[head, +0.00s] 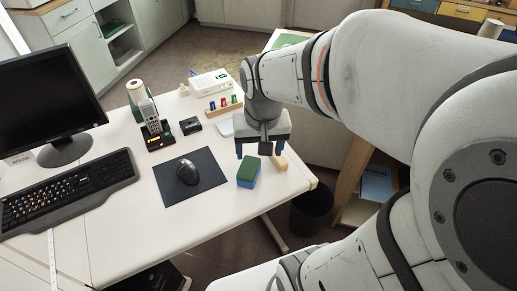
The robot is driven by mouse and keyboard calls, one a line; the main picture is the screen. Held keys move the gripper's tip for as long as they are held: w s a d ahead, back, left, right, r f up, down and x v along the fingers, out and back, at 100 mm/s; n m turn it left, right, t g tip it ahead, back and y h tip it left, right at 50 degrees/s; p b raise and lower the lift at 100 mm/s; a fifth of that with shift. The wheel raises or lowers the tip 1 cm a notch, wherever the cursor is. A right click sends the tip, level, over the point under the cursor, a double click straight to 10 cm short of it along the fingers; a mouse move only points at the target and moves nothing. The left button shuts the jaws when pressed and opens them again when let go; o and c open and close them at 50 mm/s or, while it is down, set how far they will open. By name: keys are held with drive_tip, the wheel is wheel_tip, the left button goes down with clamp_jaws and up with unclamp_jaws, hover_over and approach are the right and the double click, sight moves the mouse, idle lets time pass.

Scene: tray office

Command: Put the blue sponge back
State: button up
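The blue sponge (247,181), with a green top layer, lies on the white desk (190,240) near its front right, to the right of the mouse pad.
A mouse (187,171) lies on a dark pad (203,182). A phone (151,116), a small black box (190,126), a rack with coloured items (224,107) and a white box (210,83) stand behind. Keyboard (66,190) and monitor (45,88) are left. A dark bin (311,211) stands right of the desk.

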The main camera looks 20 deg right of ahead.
drive_tip(key=s, duration=0.1)
drive_tip(key=s+n, duration=0.1)
drive_tip(key=s, duration=0.1)
drive_tip(key=s+r+n, duration=0.1)
drive_tip(key=shift+s+a+t, duration=0.3)
drive_tip(key=shift+r, duration=0.1)
wheel_tip(320, 180, up, 7)
drive_tip(key=p, duration=0.6)
drive_tip(key=shift+s+f, duration=0.2)
drive_tip(key=shift+s, duration=0.05)
